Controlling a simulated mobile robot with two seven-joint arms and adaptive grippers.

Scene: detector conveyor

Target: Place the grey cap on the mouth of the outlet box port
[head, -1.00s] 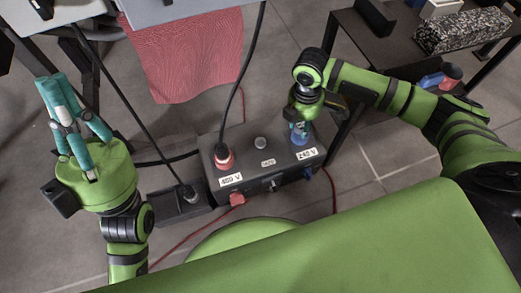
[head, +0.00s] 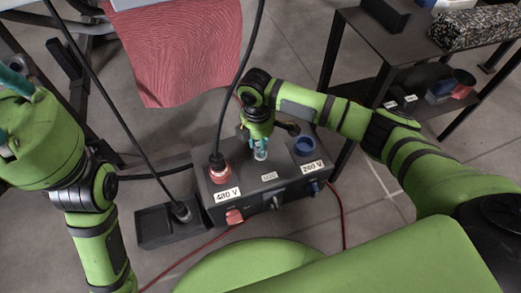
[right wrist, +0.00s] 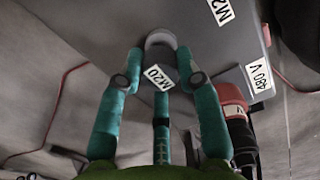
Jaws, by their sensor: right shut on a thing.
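The outlet box (head: 290,184) is dark grey and stands on the floor in the middle of the head view. My right gripper (head: 261,155) is over the middle of its top, between the red plug and the blue socket. In the right wrist view, my right gripper (right wrist: 161,72) is shut on a grey round cap (right wrist: 160,40), with an M20 label between the fingers. The middle port's mouth is hidden under the gripper; I cannot tell whether the cap touches it. My left gripper (head: 18,90) is cut off at the left edge; its fingers show only partly.
A red plug (head: 219,172) with a black cable rises left of my right gripper. An open blue socket (head: 304,147) lies to its right. A black shelf (head: 370,67) stands at the upper right. A red cloth (head: 180,55) hangs behind the box.

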